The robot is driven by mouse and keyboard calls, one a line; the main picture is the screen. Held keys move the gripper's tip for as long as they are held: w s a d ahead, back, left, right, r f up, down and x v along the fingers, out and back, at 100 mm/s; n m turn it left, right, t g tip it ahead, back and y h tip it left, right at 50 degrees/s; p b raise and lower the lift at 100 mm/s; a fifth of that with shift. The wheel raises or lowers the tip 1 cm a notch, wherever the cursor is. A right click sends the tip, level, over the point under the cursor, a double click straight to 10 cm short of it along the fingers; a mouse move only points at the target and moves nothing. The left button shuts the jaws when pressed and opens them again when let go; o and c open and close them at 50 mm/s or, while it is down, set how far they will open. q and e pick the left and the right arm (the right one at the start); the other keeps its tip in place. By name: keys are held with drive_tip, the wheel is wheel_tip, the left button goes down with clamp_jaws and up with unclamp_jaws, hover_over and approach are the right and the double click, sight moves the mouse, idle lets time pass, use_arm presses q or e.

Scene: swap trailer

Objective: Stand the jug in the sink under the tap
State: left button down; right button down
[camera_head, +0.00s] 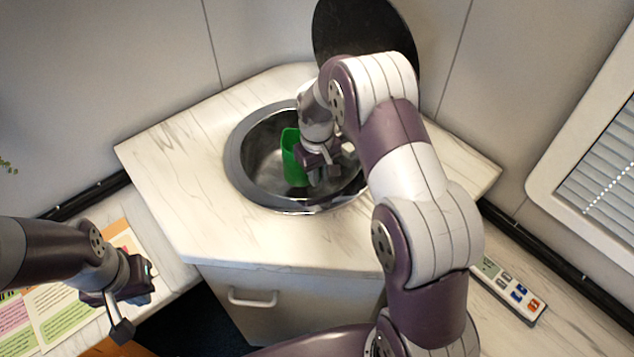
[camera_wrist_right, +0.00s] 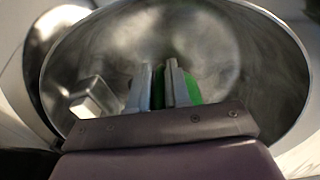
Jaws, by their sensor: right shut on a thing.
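The green jug (camera_head: 290,158) is inside the round metal sink (camera_head: 236,165), left of my right gripper, and looks roughly upright. My right gripper (camera_head: 318,178) reaches down into the sink and is shut on the jug. In the right wrist view, green parts of the jug (camera_wrist_right: 193,88) show beside and between the fingers. Whether the jug's base touches the sink floor is hidden. A pale block-like piece, perhaps the tap (camera_head: 348,148), shows just right of the gripper; it also shows in the right wrist view (camera_wrist_right: 92,97). My left gripper (camera_head: 128,300) hangs at the lower left, away from the sink.
A pale marbled counter (camera_head: 185,180) surrounds the sink, with free room left and in front. A round black lid (camera_head: 365,28) stands up behind it. Printed sheets (camera_head: 60,305) lie at lower left. A remote control (camera_head: 508,290) lies at right, near a window with blinds (camera_head: 605,180).

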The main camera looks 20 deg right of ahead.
wheel_tip(320, 180, down, 3)
drive_tip(key=shift+s+r, duration=0.15)
drive_tip(key=shift+f, duration=0.35)
drive_tip(key=shift+f, duration=0.1)
drive_tip(key=c, duration=1.1)
unclamp_jaws()
wheel_tip(320, 180, up, 12)
drive_tip(key=s+a, duration=0.1)
drive_tip(key=s, duration=0.5)
drive_tip(key=s+a+m, duration=0.1)
drive_tip(key=s, duration=0.6)
drive_tip(key=s+a+m+t, duration=0.1)
drive_tip(key=s, duration=0.5)
drive_tip(key=shift+s, duration=0.3)
drive_tip(key=shift+s+f, duration=0.1)
drive_tip(key=shift+s, duration=0.15)
